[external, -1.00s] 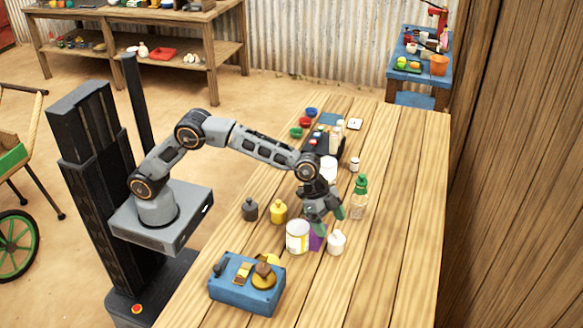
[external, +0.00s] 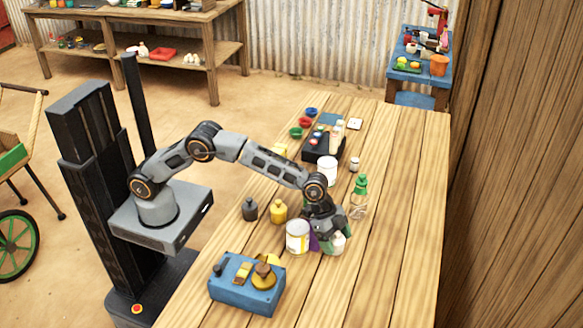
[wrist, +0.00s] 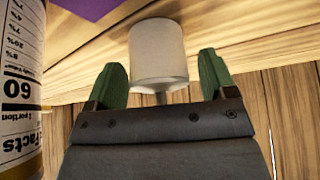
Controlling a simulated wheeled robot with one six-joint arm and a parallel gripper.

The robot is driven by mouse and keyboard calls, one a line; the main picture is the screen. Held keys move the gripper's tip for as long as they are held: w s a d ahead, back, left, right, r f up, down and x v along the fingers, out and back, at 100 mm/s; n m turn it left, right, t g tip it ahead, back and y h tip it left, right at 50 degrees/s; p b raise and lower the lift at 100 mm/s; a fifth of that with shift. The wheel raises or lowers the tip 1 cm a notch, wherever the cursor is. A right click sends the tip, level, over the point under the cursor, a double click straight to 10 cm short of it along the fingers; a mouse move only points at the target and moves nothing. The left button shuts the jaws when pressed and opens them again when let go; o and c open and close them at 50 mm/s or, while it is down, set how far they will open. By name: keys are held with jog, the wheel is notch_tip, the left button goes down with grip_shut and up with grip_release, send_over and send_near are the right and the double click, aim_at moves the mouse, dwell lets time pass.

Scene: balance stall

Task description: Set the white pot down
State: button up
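The white pot (external: 337,241) stands upright on the wooden table, beside a large labelled tin (external: 297,237). In the wrist view the pot (wrist: 157,52) is a pale cylinder with a thin stem or knob towards me. My gripper (external: 336,246) is down at the pot, with one green finger on each side of it. In the wrist view the fingers of my gripper (wrist: 163,72) stand apart, with a gap to the pot on both sides. My gripper hides part of the pot in the external view.
A purple thing (external: 314,242) lies between tin and pot. The tin (wrist: 20,75) is close on the left in the wrist view. A green-capped bottle (external: 360,197), a white can (external: 327,170) and a blue box (external: 247,283) are also on the table. The right side is clear.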

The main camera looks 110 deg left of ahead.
jog(key=c, duration=1)
jog(key=shift+r, duration=0.1)
jog(key=shift+c, duration=0.6)
jog(key=shift+r, duration=0.1)
